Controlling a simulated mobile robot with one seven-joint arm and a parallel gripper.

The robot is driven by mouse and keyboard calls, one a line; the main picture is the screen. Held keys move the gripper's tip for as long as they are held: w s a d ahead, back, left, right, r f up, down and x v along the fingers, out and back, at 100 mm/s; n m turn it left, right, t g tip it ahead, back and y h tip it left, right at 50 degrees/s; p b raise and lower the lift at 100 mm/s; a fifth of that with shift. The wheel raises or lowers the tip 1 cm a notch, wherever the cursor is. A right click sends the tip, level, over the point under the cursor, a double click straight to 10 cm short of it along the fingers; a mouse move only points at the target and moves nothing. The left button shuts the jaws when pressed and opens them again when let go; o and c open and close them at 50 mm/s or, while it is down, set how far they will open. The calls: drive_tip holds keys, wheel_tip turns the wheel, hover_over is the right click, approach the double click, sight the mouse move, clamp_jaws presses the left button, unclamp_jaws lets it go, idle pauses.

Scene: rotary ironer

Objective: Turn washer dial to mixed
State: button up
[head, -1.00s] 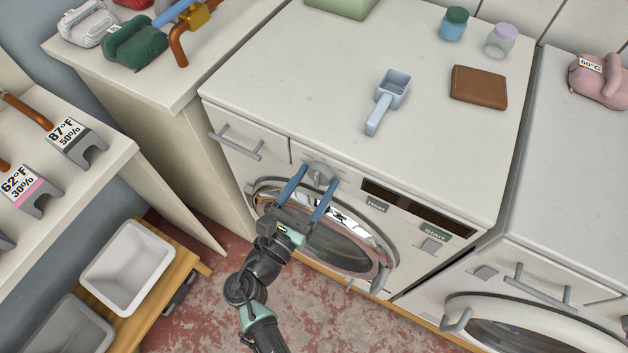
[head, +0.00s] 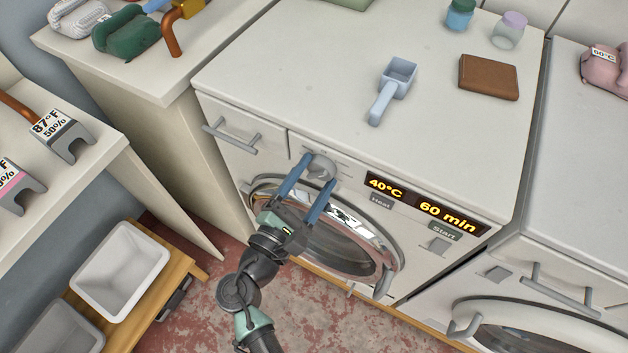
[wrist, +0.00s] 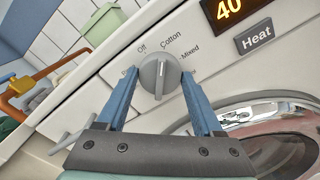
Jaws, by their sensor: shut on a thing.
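The washer dial (head: 319,167) is a round grey knob on the front panel of the washer (head: 345,205). In the wrist view the dial (wrist: 160,75) has a raised ridge standing roughly upright, its upper end near the Cotton label (wrist: 171,42). The Off label (wrist: 142,48) is to its left and the Mixed label (wrist: 189,50) to its right. My gripper (wrist: 159,79) has its two blue fingers on either side of the dial and is shut on it. The washer display (head: 425,204) is lit with "40°C" and "60 min".
The Heat button (head: 381,202) and Start button (head: 443,233) lie right of the dial. A drawer handle (head: 231,138) sticks out to the left, and the round door (head: 345,245) is below. A blue scoop (head: 394,88) and brown wallet (head: 488,77) lie on top.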

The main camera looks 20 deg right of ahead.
drive_tip(key=m+b, duration=0.1)
drive_tip(key=m, duration=0.1)
drive_tip(key=m+b, duration=0.4)
drive_tip(key=shift+f, duration=0.25)
drive_tip(key=shift+r+m+b, duration=0.15)
drive_tip(key=shift+m+b, duration=1.1)
drive_tip(key=shift+m, duration=0.55)
drive_tip(key=o, duration=1.4)
drive_tip(key=shift+c, duration=0.2)
drive_tip(key=v, duration=1.3)
